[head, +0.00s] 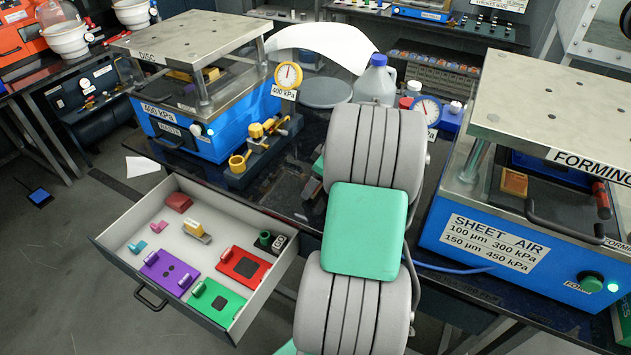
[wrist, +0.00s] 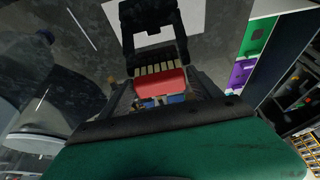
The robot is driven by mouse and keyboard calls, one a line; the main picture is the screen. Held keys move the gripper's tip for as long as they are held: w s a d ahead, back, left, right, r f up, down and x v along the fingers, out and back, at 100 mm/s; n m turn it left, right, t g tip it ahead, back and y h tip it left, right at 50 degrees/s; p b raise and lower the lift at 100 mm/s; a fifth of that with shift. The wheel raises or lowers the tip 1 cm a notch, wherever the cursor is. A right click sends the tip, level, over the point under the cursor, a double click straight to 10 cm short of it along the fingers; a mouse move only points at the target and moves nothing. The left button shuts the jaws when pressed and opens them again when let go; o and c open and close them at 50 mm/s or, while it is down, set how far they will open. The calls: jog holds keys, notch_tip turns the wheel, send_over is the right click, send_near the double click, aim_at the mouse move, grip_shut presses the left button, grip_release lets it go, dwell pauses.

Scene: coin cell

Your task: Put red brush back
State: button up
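The red brush (wrist: 160,84) shows in the wrist view, its red block topped by a row of tan bristles pointing away from me. It sits between the dark fingers of my gripper (wrist: 162,92), which appear shut on it. A blue patch shows just below the red block. In the head view my arm hides my gripper and the brush. The open drawer (head: 118,240) is left of my arm. It holds a yellow-and-white piece, a dark red piece (head: 178,203), small pink and teal pieces, and purple, green and red plates.
A blue press (head: 180,140) stands behind the drawer, with a yellow fixture (head: 262,130) beside it. A blue forming press (head: 500,235) stands right of my arm. A white jug (head: 375,82) and gauges stand behind. In the wrist view a black bracket-like part (wrist: 150,18) lies beyond the brush.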

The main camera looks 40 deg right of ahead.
jog(key=shift+o, duration=1)
jog(key=shift+r, duration=0.3)
jog(key=v, duration=1.2)
jog(key=w+a+r+m, duration=0.1)
jog(key=w+a, duration=0.1)
jog(key=a, duration=0.7)
jog(key=w+a, duration=0.2)
jog(key=a, duration=0.6)
jog(key=s+a+f+m, duration=0.1)
jog(key=s+a, duration=0.4)
jog(key=a, duration=0.3)
jog(key=s+a+f+m+h, duration=0.1)
jog(key=s+a, duration=0.4)
jog(key=a, duration=0.2)
jog(key=shift+a+f+m+g, duration=0.4)
jog(key=shift+w, duration=0.1)
jog(key=shift+c, duration=0.2)
